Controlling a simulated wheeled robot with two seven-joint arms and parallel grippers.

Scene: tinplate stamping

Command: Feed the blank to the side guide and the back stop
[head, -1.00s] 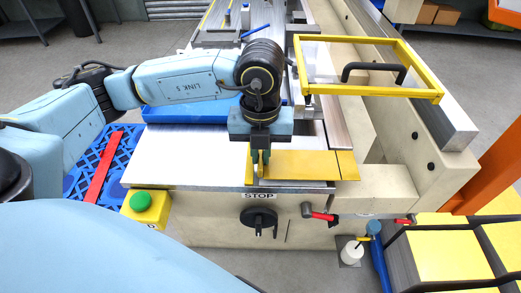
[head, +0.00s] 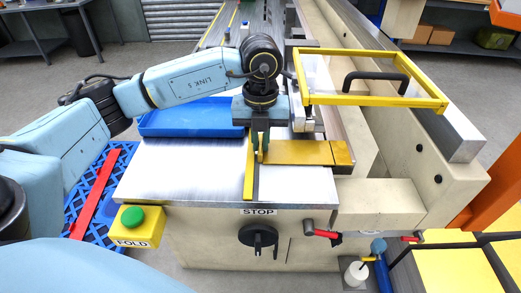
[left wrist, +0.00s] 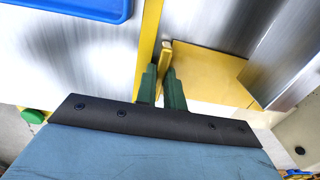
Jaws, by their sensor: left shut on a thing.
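The blank (head: 295,152) is a flat yellow sheet lying on the steel table (head: 190,172), with a darker crossing line near its right end. It also shows in the left wrist view (left wrist: 215,78). My left gripper (head: 260,155) points down at the blank's left end. Its green fingers (left wrist: 162,88) are shut on a small upright yellow piece there. A narrow yellow strip (head: 249,182), seemingly the side guide, runs front to back just left of the fingers. I cannot tell whether the blank touches it. The back stop is not clearly identifiable. My right gripper is not in view.
A yellow-framed clear guard (head: 372,97) with a black handle stands at the right, behind the blank. A blue tray (head: 190,120) lies at the back left. A black knob (head: 258,237) sits under the STOP label. The table's front left is clear.

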